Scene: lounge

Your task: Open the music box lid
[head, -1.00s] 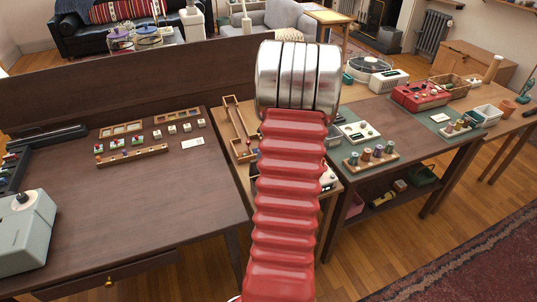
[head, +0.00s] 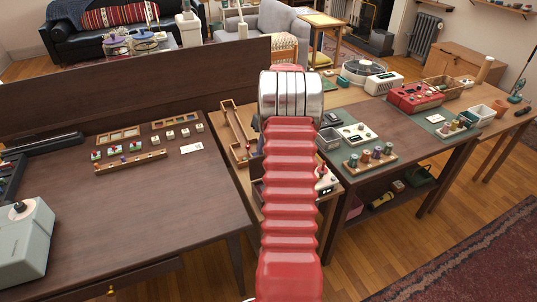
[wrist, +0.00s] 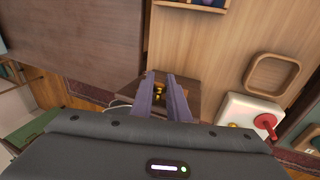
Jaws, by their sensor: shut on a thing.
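A small dark-brown wooden box, which looks like the music box (wrist: 190,92), is in the middle of the wrist view. A gold-coloured piece (wrist: 158,90) shows on it between my fingers. My gripper (wrist: 160,78) reaches over the box, its two grey-purple fingers close together on either side of that piece and shut on it. The lid looks closed, but my gripper body hides the near side of the box. In the head view my red arm covers the box and the fingers.
A white device with a red knob (wrist: 250,118) and an empty wooden tray (wrist: 272,74) stand right of the box. A dark desk (head: 130,215) is on the left. A table on the right holds spools (head: 370,156) and a red machine (head: 415,97). Wooden floor shows between them.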

